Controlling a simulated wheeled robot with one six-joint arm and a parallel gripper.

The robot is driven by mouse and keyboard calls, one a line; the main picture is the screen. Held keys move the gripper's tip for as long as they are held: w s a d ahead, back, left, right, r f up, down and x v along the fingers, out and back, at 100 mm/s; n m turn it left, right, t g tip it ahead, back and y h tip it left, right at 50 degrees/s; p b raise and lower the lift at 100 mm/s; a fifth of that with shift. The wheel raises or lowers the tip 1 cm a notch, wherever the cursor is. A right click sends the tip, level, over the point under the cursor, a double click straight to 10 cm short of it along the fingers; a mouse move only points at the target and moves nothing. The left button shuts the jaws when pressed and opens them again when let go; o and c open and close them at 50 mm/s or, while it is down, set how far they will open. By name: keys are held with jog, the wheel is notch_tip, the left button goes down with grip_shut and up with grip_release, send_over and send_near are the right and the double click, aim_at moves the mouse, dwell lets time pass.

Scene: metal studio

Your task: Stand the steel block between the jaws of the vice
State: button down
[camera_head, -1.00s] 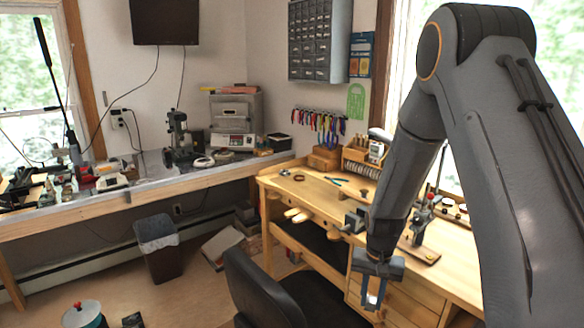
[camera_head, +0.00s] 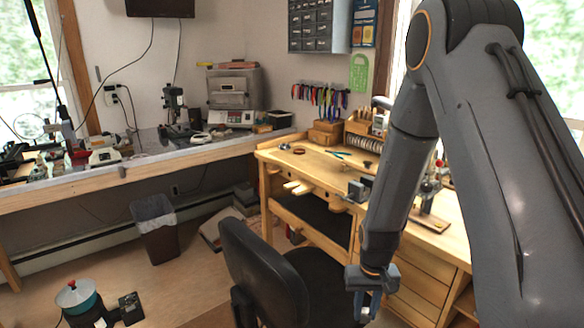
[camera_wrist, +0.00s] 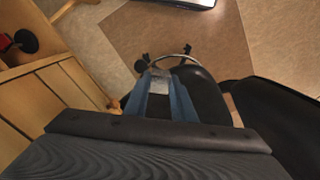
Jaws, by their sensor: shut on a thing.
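My gripper (camera_head: 367,308) hangs at the end of the arm in the head view, in front of the workbench and just right of the black chair. In the wrist view its two blue fingers are shut on a small pale grey steel block (camera_wrist: 160,85), which shows between the fingertips. The block cannot be made out clearly in the head view. The grey vice (camera_head: 358,190) is at the front edge of the wooden workbench, above and apart from the gripper.
The black chair (camera_head: 262,275) stands close in front of the workbench (camera_head: 290,165), left of my gripper. A bin (camera_head: 155,230) stands under the left bench. A teal pot (camera_head: 77,297) is on the floor at lower left. Open floor lies between pot and chair.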

aim_at(364, 309)
jog(key=shift+w+f+b, duration=0.25)
jog(key=shift+f+b, duration=0.35)
jog(key=shift+f, duration=0.2)
jog(key=shift+w+f+b, duration=0.2)
jog(key=shift+f+b, duration=0.35)
jog(key=shift+f, duration=0.25)
